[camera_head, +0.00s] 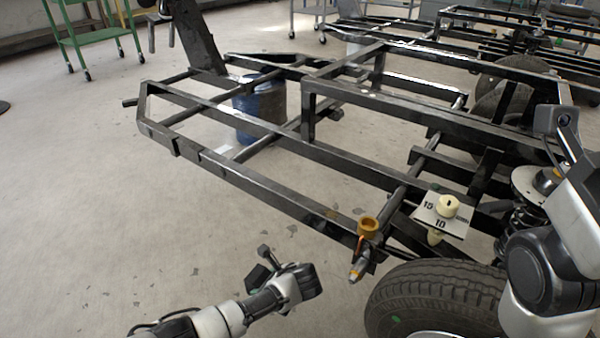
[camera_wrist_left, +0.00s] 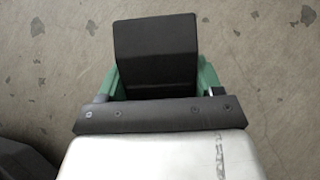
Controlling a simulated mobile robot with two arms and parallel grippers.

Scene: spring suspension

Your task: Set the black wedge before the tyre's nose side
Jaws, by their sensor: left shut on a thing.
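The black wedge (camera_wrist_left: 155,55) is between the green-sided fingers of my left gripper (camera_wrist_left: 158,78) in the left wrist view. The gripper is shut on it, with bare floor below. In the head view my left wrist is at the bottom centre, left of the tyre and apart from it. The wedge cannot be told apart there from the dark wrist parts. The tyre (camera_head: 435,295) is at the bottom right, under the front of the black frame and partly cut off. My right arm is at the right edge; its gripper is out of view.
A blue drum (camera_head: 260,108) stands beyond. The concrete floor at left is clear. A green cart (camera_head: 95,38) stands far back.

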